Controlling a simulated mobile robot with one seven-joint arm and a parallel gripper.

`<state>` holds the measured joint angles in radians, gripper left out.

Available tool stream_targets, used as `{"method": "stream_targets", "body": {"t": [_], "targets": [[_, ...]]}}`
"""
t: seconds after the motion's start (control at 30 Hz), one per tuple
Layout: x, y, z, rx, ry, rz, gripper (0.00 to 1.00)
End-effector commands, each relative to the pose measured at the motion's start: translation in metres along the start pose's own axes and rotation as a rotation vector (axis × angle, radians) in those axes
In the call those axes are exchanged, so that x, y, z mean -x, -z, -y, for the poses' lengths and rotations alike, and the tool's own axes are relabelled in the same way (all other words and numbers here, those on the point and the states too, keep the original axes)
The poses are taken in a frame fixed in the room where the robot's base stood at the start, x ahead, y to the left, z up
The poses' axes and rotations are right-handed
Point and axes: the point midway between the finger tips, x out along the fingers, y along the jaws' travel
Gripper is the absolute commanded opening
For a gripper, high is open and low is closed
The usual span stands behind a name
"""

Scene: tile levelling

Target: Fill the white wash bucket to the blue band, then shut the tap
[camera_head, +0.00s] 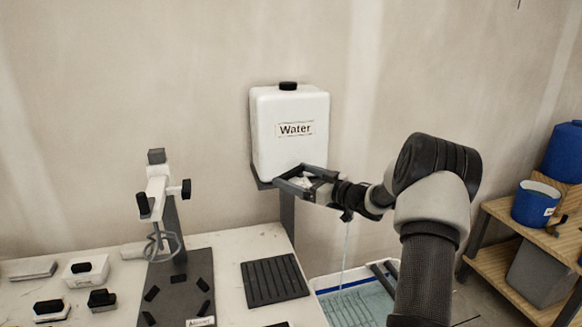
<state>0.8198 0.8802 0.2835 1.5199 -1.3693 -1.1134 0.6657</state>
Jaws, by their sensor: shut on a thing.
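The white water tank (290,135), labelled "Water", sits on a dark wall bracket. My gripper (289,178) is at the tank's lower front and is shut on the tap, which is mostly hidden between the fingers. A thin stream of water (346,245) runs down below my wrist. It falls into the white wash bucket (318,283), which stands beyond the table's right end. The bucket holds pale blue-green water with a grid showing in it. A blue band shows near the rim. My arm hides the bucket's right part, and I cannot tell exactly how the water level stands against the band.
The white table (228,243) at left holds a mixer stand (160,190), a black ribbed mat (274,280) and several small white-and-black items. A wooden shelf (500,213) at right carries a blue bucket (533,207) and a grey bin (537,275).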

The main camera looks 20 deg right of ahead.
Motion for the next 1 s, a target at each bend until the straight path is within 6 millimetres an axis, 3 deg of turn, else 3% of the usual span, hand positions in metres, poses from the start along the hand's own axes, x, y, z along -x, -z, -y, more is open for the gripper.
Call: {"method": "stream_targets", "body": {"t": [0.43, 1.0], "targets": [[0.012, -0.002, -0.008, 0.002, 0.31, 0.0, 0.52], [0.015, 0.001, -0.011, 0.002, 0.4, -0.004, 0.52]]}}
